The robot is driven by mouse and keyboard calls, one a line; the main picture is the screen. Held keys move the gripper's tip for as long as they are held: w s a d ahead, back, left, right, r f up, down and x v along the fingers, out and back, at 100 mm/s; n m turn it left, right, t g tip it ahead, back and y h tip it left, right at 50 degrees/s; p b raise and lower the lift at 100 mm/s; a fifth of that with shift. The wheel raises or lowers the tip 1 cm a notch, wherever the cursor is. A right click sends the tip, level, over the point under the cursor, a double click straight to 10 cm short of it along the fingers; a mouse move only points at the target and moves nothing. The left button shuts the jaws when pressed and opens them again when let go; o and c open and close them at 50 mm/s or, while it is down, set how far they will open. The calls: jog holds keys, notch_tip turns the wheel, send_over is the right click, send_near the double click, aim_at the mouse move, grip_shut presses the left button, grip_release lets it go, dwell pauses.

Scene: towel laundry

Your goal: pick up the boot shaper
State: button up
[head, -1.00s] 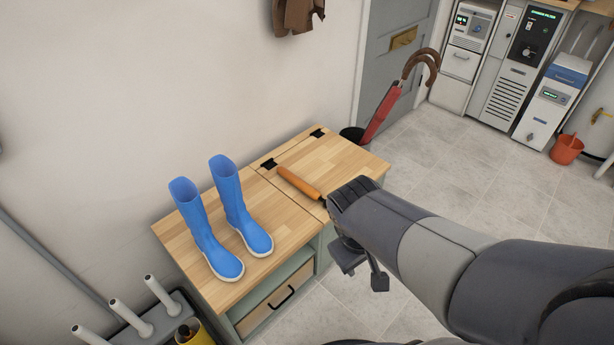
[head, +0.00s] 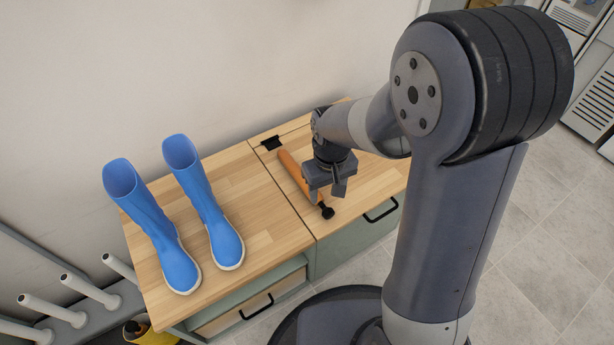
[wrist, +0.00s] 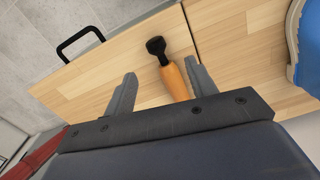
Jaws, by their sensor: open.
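The boot shaper (head: 293,171) is an orange rod with a black knob at one end. It lies on the right part of the wooden bench top (head: 240,180). My gripper (head: 327,190) hangs over it, and the arm hides part of the rod in the head view. In the wrist view the boot shaper (wrist: 173,80) lies between the two spread fingers of my gripper (wrist: 160,90), nearer the right finger. The black knob points away from the gripper. The jaws are open and empty.
Two blue boots (head: 205,205) stand upright on the bench's left part; one shows at the wrist view's right edge (wrist: 308,45). White pegs (head: 55,311) stand at lower left. Drawers with black handles (head: 257,306) are below the bench top.

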aim_at(329, 210)
notch_tip(329, 210, down, 3)
jog(key=shift+f+b, duration=0.2)
jog(key=shift+b, duration=0.25)
jog(key=f+b, duration=0.2)
jog(key=f, duration=0.3)
jog(key=shift+s+d+f+b, duration=0.1)
jog(key=shift+d+f+b, duration=0.05)
jog(key=shift+d+b, duration=0.25)
jog(key=shift+c, duration=0.3)
jog(key=c, duration=1.1)
